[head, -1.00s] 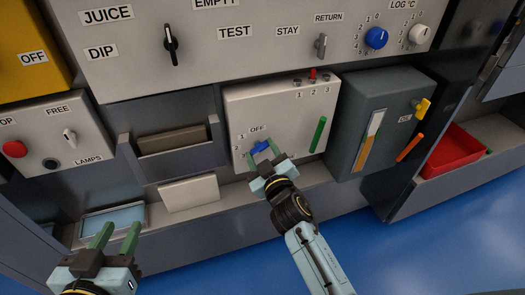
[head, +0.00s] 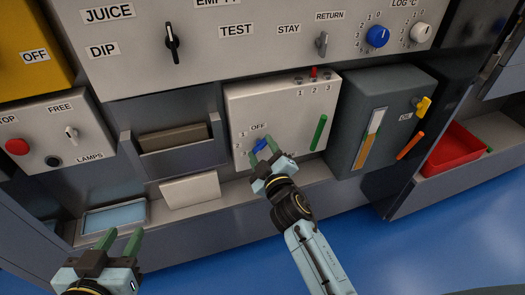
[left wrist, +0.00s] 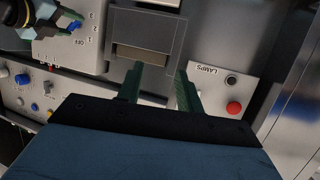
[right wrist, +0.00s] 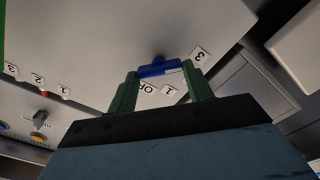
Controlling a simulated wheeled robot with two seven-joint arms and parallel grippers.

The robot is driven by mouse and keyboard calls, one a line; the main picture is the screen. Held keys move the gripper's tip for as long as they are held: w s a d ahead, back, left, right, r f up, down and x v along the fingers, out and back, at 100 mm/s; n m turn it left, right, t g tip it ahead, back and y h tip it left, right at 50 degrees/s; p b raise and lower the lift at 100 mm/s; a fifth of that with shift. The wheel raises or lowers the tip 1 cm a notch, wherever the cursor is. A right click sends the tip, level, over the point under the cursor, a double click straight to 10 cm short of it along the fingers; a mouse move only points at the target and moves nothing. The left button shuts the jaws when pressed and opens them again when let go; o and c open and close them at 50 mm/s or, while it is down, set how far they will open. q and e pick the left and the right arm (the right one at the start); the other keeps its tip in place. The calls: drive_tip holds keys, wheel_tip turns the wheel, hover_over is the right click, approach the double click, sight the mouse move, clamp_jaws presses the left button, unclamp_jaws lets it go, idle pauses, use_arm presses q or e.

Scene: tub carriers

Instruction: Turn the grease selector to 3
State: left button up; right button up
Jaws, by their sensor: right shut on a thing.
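The blue selector knob (head: 261,146) sits on the white box (head: 235,105), with OFF above it and small numbers on its left. I cannot read a grease label. My right gripper (head: 265,152) is shut on the knob. In the right wrist view the knob (right wrist: 158,70) is a blue bar between the green fingers (right wrist: 161,88), near labels OFF, 1 and 3. A white mark shows at its right part, but the fingers hide some of the dial and I cannot tell the exact setting. My left gripper (head: 118,243) is open and empty at the lower left.
A green bar (head: 319,132) is on the same white box, right of the knob. A dark grey box (head: 350,95) with a yellow knob (head: 422,105) stands beside it. A shelf with a white block (head: 190,190) and a blue-topped tray (head: 114,217) runs below.

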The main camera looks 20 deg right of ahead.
drive_tip(key=o, duration=1)
drive_tip(key=shift+s, duration=0.5)
use_arm(q)
drive_tip(key=s+a+f+g+y+p, duration=0.2)
drive_tip(key=s+a+f+g, duration=0.1)
drive_tip(key=s+f+g, duration=0.3)
drive_tip(key=shift+s+a+f+g, duration=0.35)
drive_tip(key=shift+s+f, duration=0.2)
drive_tip(key=shift+f, duration=0.15)
use_arm(e)
drive_tip(key=shift+s+d, duration=0.15)
drive_tip(key=shift+s, duration=2.95)
drive_tip(key=shift+s+d, duration=0.1)
drive_tip(key=shift+s, duration=3)
